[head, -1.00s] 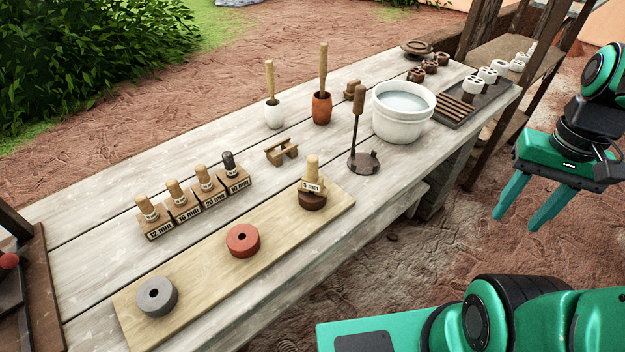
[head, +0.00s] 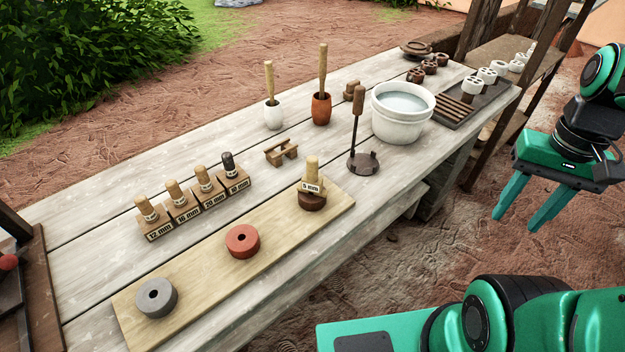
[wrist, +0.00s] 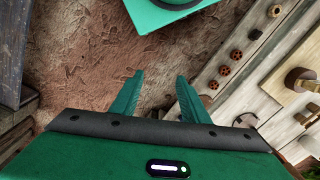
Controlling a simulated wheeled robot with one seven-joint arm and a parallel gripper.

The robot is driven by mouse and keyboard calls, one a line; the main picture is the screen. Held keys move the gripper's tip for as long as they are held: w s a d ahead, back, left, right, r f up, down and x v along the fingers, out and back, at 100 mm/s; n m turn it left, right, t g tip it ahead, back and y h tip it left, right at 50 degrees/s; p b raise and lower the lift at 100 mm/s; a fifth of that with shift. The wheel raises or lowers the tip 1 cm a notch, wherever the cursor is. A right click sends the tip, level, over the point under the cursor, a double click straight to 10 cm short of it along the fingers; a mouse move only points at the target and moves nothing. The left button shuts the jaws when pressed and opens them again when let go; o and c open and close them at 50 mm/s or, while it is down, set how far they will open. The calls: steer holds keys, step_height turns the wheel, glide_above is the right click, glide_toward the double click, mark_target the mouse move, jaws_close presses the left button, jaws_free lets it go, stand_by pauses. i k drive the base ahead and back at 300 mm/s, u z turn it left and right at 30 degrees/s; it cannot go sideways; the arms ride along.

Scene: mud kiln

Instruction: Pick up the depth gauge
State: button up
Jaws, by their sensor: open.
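The depth gauge (head: 312,175) appears to be the upright wooden peg with a pale crosspiece marked "5 mm". It stands on a dark brown disc (head: 312,201) at the right end of a pale board (head: 205,268) on the table; its lower tip is hidden. My gripper (head: 515,221) is open and empty, off the table's right side, well apart from the gauge, fingers pointing down. In the wrist view my gripper (wrist: 158,92) shows two spread fingers over bare reddish ground. I cannot clearly make out the gauge there.
A red ring (head: 243,241) and a grey ring (head: 157,297) lie on the board. Labelled peg blocks (head: 187,209), a small wooden rest (head: 281,152), a tall-handled tool (head: 357,125) and a white water bucket (head: 402,112) stand nearby. Open ground lies right of the table.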

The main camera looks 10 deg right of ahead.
mark_target(310, 182)
steer(key=z, duration=1.4)
steer(key=k, duration=1.05)
steer(key=u, duration=1.3)
steer(key=i, duration=0.5)
steer(key=u, duration=0.05)
